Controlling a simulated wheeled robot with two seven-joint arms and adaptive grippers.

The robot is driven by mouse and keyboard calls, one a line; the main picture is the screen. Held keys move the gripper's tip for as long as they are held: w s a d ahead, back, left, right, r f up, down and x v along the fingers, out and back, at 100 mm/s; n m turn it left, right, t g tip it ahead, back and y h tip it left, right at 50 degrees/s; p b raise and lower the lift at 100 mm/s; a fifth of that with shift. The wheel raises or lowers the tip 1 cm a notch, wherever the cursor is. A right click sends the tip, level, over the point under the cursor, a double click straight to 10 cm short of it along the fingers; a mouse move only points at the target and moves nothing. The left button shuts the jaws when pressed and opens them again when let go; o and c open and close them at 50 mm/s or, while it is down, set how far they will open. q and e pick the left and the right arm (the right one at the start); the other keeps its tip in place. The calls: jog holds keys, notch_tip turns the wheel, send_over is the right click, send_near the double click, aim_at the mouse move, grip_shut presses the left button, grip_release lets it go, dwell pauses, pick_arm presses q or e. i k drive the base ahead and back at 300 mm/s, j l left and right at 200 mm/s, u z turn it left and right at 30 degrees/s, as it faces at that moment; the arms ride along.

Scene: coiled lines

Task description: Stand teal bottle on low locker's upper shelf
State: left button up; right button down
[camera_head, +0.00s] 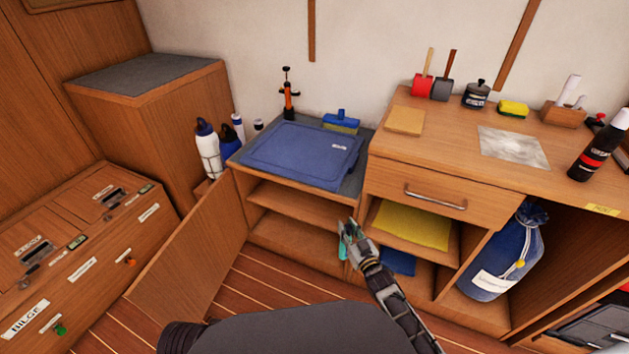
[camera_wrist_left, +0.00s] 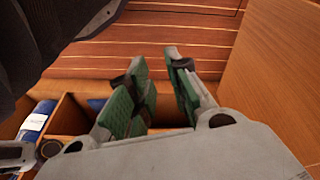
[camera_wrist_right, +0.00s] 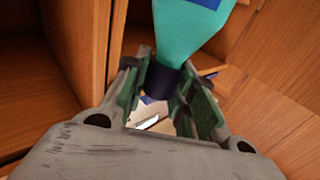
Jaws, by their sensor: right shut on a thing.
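The teal bottle (camera_wrist_right: 187,32) shows large in the right wrist view, with its dark neck between the fingers of my right gripper (camera_wrist_right: 165,95). In the head view, my right gripper (camera_head: 348,232) is in front of the low locker's right side, and a small teal part of the bottle (camera_head: 343,252) shows below it. The rest of the bottle is hidden there. The low locker (camera_head: 240,178) stands open at the front, with its upper shelf (camera_head: 290,204) bare. My left gripper (camera_wrist_left: 158,82) is open and empty above the floor; its fingers do not show in the head view.
The locker's open door (camera_head: 190,255) juts out at the left. A blue lid (camera_head: 300,153) lies on the locker's top. A yellow cloth (camera_head: 412,224) and a blue bag (camera_head: 505,255) fill spaces to the right. White and blue bottles (camera_head: 208,150) stand left of the locker.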

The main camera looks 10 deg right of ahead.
aim_at(316, 203)
jog(key=i, duration=0.95)
jog(key=j+u, duration=0.05)
jog(key=j, duration=0.05)
